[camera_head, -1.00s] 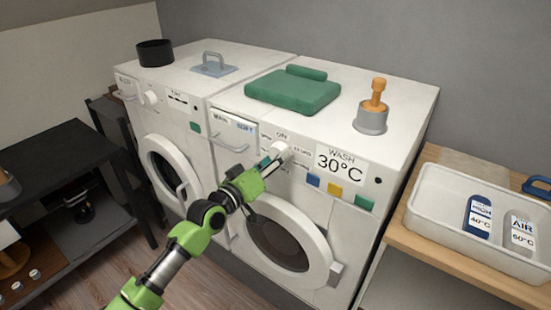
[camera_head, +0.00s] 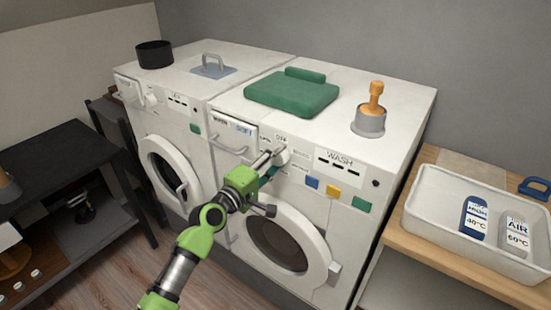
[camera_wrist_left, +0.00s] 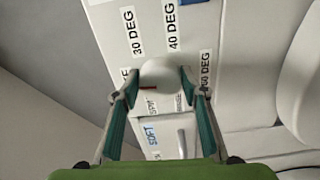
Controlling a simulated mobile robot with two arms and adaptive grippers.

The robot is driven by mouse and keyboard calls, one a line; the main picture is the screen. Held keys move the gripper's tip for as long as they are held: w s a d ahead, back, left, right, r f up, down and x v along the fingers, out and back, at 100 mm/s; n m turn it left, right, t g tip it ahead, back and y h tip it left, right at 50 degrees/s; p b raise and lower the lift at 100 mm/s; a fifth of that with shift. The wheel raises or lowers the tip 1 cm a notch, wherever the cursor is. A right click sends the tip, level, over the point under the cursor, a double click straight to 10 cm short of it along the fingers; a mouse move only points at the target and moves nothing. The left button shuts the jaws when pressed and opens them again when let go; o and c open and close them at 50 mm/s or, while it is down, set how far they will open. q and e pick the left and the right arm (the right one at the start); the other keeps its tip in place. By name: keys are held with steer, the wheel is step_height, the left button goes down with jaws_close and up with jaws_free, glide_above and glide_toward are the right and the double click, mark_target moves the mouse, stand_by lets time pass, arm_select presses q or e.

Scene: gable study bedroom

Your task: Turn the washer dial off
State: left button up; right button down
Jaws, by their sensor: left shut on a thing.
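The washer (camera_head: 330,205) is the right-hand of two white machines. Its round white dial (camera_head: 281,156) sits on the front panel, below a small label that seems to read OFF. My left gripper (camera_head: 272,162) reaches up to the dial from the lower left and is shut on it. In the left wrist view the dial (camera_wrist_left: 160,75) sits between the two fingertips, with a dark red mark at its left side; labels such as 30 DEG and 40 DEG surround it. The washer display (camera_head: 338,164) reads WASH with dashes below. My right gripper is not in view.
The left machine (camera_head: 165,120) has its own dial. The detergent drawer (camera_head: 232,137) is beside the dial.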

arm_select(q)
steer(key=shift+f+n, duration=0.1)
steer(key=shift+n, duration=0.5)
steer(key=o, duration=1.1)
steer(key=v, duration=1.2)
